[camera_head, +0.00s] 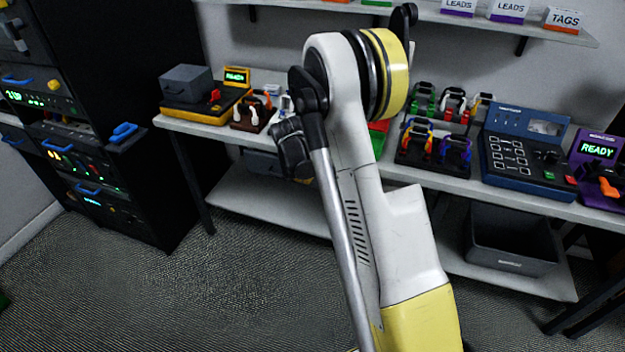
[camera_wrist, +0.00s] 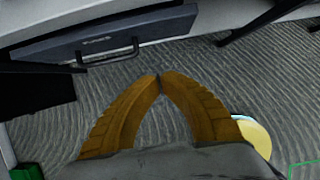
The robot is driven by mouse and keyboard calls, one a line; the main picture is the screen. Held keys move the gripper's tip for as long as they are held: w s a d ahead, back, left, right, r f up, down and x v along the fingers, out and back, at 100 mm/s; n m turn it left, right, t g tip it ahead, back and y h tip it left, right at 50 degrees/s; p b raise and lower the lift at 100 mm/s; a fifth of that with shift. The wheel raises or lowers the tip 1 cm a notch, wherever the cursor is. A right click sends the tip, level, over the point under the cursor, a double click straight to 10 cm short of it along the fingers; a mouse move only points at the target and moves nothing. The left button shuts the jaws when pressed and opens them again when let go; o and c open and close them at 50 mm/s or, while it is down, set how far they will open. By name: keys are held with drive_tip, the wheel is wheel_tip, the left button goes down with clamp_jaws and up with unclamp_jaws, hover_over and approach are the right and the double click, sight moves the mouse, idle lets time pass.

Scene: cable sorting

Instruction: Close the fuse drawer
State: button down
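A grey-blue drawer front (camera_wrist: 175,25) with a small unreadable label and a dark bar handle (camera_wrist: 108,52) shows at the top of the wrist view, under a pale bench edge. It appears to be the fuse drawer. In the head view a dark grey drawer (camera_head: 262,162) hangs under the bench, partly hidden by my arm. How far it stands out I cannot tell. My gripper (camera_wrist: 160,77) has two orange-brown fingers with their tips together and nothing between them. It points toward the drawer and appears apart from the handle.
The bench (camera_head: 395,168) carries cable holders, a blue tester (camera_head: 525,150) and a yellow device (camera_head: 205,105). A black rack (camera_head: 125,195) with blue handles stands at left. A grey bin (camera_head: 510,240) sits on the lower shelf at right. The carpet in front is clear.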

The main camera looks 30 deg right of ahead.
drive_tip(key=b, duration=0.3)
approach(313, 186)
wheel_tip(313, 186, down, 5)
drive_tip(key=s+a, duration=0.1)
drive_tip(key=a, duration=0.1)
drive_tip(key=shift+w+d+r+b, duration=0.25)
drive_tip(key=shift+w+d+b, duration=0.1)
drive_tip(key=shift+w+d, duration=0.25)
drive_tip(key=shift+w+d+r+b, duration=0.2)
drive_tip(key=shift+w+d+b, duration=0.15)
drive_tip(key=shift+d, duration=0.4)
drive_tip(key=shift+w+d, duration=0.95)
drive_tip(key=shift+d, duration=0.25)
drive_tip(key=shift+a, duration=0.1)
